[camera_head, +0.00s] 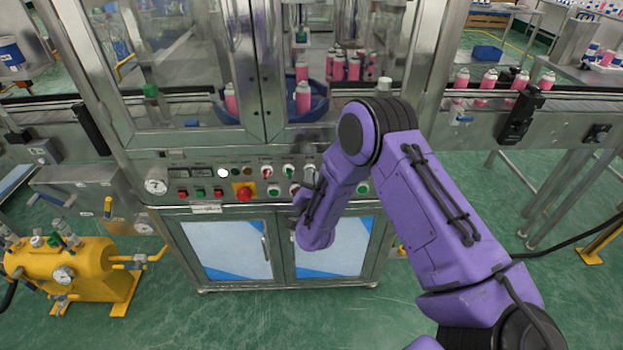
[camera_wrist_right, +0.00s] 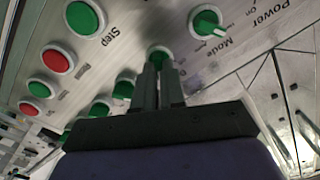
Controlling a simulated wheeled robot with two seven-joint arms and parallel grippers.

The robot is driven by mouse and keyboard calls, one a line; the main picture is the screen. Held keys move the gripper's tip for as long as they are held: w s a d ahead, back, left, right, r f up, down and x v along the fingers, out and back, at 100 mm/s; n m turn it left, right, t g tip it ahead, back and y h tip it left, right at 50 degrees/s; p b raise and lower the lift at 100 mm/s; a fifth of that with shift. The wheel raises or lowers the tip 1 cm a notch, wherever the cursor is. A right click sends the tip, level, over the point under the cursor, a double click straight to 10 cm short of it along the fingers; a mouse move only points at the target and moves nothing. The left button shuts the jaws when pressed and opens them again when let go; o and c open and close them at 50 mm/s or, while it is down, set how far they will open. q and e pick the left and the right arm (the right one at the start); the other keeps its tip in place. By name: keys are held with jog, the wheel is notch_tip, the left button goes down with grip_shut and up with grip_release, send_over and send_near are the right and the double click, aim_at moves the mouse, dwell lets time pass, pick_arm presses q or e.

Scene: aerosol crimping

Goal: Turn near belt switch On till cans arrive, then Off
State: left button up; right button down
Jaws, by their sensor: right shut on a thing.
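My right arm reaches from the right to the control panel (camera_head: 215,178) on the machine's front. My right gripper (camera_head: 311,180) is at the panel's upper row, largely covered by my wrist. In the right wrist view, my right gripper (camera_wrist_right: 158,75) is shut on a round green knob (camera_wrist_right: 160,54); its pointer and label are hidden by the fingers. Pink cans with white tops (camera_head: 490,79) stand on the right belt (camera_head: 470,105). More pink cans (camera_head: 345,68) stand inside the machine, some by a blue ring (camera_head: 291,110). My left gripper is not in view.
Beside the held knob is a green knob (camera_wrist_right: 207,22) labelled Mode. Green and red buttons (camera_wrist_right: 58,61) sit close by. A red mushroom button (camera_head: 243,194) is on the panel's left half. A yellow tank (camera_head: 75,265) stands at lower left. The floor in front is clear.

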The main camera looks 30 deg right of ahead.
jog(key=c, duration=1.2)
grip_release()
jog(key=shift+s+f, duration=0.1)
jog(key=b+v, duration=0.2)
jog(key=v, duration=0.8)
jog(key=shift+s+a, duration=0.1)
jog(key=shift+s, duration=0.1)
